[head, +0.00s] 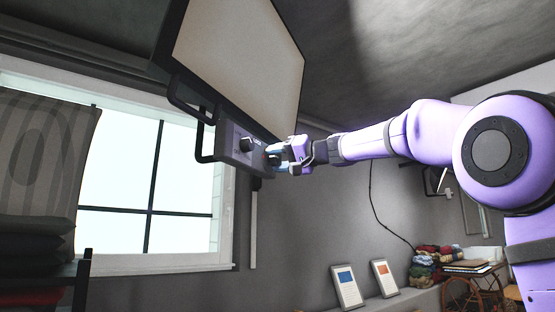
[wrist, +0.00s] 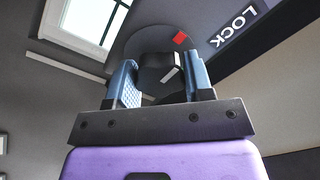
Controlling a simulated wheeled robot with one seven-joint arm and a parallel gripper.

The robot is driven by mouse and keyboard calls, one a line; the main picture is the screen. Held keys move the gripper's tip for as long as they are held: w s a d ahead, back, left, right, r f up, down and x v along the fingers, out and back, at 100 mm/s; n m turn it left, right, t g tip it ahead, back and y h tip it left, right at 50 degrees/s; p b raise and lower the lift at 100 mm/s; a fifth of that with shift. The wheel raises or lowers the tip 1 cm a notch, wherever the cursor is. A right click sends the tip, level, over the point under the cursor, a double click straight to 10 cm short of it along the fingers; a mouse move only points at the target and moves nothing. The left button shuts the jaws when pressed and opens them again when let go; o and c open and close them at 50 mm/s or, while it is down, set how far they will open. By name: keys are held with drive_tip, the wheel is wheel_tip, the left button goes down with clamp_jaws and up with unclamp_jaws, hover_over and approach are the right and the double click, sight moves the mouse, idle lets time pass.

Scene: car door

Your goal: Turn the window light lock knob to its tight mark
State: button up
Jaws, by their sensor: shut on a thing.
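The black lock knob (wrist: 157,68) sits on a round grey dial (wrist: 133,42) in the wrist view. A short white line shows on the knob's near right side. A red mark (wrist: 180,38) is on the dial above and right of the knob, apart from the white line. A LOCK label (wrist: 234,26) is beside the dial. My gripper (wrist: 160,76) has its blue fingers on either side of the knob, shut on it. In the head view my gripper (head: 278,157) reaches the right side of the grey control box (head: 231,155), hiding most of the knob.
A second black knob (head: 246,145) is left of my gripper on the box. The large light panel (head: 240,60) hangs above it, with black handle bars (head: 201,143) at the left. A bright window (head: 150,190) is behind. Two small framed cards (head: 347,287) stand below on a ledge.

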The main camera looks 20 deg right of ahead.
drive_tip(key=shift+m, duration=0.3)
drive_tip(key=m, duration=0.3)
drive_tip(key=shift+m, duration=0.3)
drive_tip(key=m, duration=0.4)
drive_tip(key=shift+f+m, duration=0.1)
drive_tip(key=shift+m, duration=0.2)
drive_tip(key=m, duration=0.4)
drive_tip(key=shift+f+m, duration=0.1)
drive_tip(key=shift+m, duration=2.4)
drive_tip(key=o, duration=0.9)
